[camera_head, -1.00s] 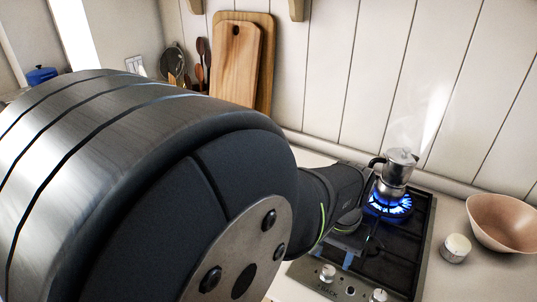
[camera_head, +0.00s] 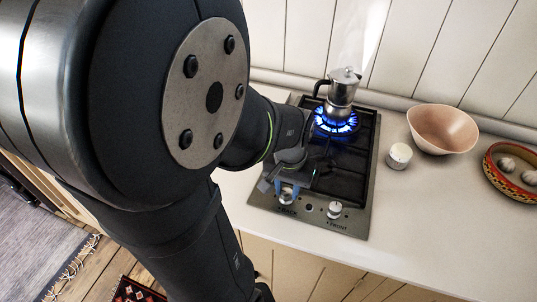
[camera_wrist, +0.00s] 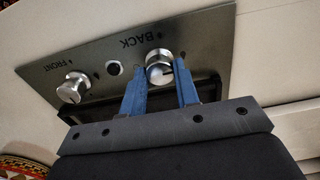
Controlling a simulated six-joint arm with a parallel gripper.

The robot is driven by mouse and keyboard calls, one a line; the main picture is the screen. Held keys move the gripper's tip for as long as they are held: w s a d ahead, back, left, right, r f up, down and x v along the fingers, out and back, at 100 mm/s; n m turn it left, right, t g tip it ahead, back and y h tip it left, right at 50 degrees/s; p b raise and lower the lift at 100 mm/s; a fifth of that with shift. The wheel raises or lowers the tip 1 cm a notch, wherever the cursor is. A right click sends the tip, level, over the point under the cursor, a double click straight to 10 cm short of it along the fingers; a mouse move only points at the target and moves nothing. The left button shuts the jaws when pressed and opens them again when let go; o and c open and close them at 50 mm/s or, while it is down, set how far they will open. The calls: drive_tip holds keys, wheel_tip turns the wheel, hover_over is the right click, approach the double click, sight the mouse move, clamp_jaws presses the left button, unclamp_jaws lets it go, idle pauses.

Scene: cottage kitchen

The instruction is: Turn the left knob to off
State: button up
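The left knob (camera_head: 288,195), marked BACK, is on the front of the hob (camera_head: 345,225). In the wrist view, where the hob shows turned around, this silver knob (camera_wrist: 159,68) is right of the other one, with a slanted mark on its face. My gripper's two blue fingers (camera_wrist: 160,85) stand on either side of it and appear to press on its sides. In the head view my gripper (camera_head: 289,190) is at the knob, partly hidden by my wrist. A blue flame (camera_head: 336,124) burns under the moka pot (camera_head: 343,88) on the back burner.
The right knob (camera_head: 335,209), marked FRONT, is close beside. A small white jar (camera_head: 399,156), a pinkish bowl (camera_head: 443,129) and a patterned bowl (camera_head: 497,183) stand right of the hob. The counter in front of these is clear.

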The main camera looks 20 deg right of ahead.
drive_tip(key=shift+m, duration=0.4)
drive_tip(key=m, duration=0.3)
drive_tip(key=shift+m, duration=0.4)
drive_tip(key=m, duration=0.4)
drive_tip(key=shift+m, duration=0.3)
drive_tip(key=m, duration=0.4)
drive_tip(key=shift+m, duration=2.1)
drive_tip(key=o, duration=1)
drive_tip(key=shift+c, duration=0.2)
